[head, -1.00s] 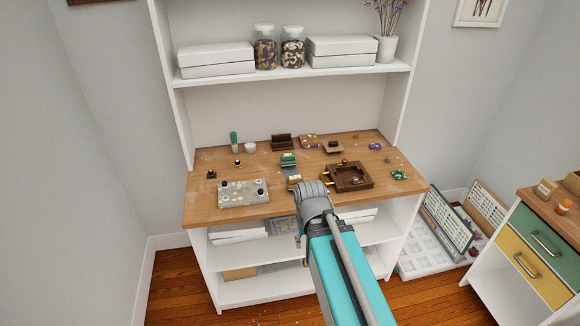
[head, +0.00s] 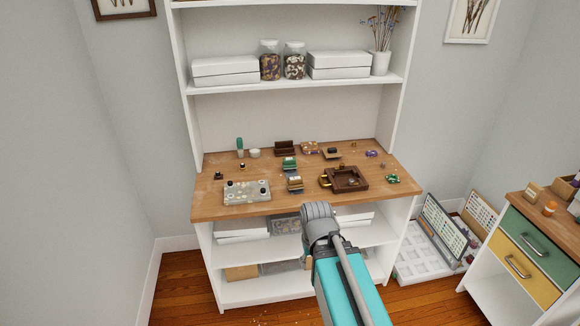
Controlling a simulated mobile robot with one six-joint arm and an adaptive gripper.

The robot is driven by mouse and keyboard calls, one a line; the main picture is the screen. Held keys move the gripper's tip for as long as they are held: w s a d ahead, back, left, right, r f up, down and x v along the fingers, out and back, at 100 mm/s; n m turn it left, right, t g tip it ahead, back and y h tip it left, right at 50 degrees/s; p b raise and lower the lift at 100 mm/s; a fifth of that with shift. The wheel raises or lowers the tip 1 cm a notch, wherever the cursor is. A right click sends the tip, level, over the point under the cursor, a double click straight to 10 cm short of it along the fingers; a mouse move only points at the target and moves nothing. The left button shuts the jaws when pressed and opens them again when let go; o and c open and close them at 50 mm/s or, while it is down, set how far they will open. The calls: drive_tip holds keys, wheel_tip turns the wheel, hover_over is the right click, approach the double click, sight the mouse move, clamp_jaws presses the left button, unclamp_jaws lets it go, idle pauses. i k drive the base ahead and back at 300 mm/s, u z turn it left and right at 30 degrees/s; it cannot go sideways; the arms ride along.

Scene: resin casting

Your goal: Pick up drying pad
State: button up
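I cannot tell for sure which item is the drying pad. A pale speckled slab (head: 236,198) with dark round knobs or pieces on it lies at the left front of the wooden worktop (head: 215,211). The grey wrist (head: 320,220) of my arm shows in front of the shelf below the worktop's front edge. My gripper's fingers are hidden beyond the wrist, so their state does not show.
A dark wooden tray (head: 361,187) lies right of centre. A green-topped item (head: 239,146) and white cup (head: 255,153) stand at the back left. Small pieces lie around.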

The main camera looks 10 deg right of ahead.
sight(288, 163)
drive_tip(key=z, duration=0.3)
drive_tip(key=i, duration=1.2)
drive_tip(key=u, duration=0.3)
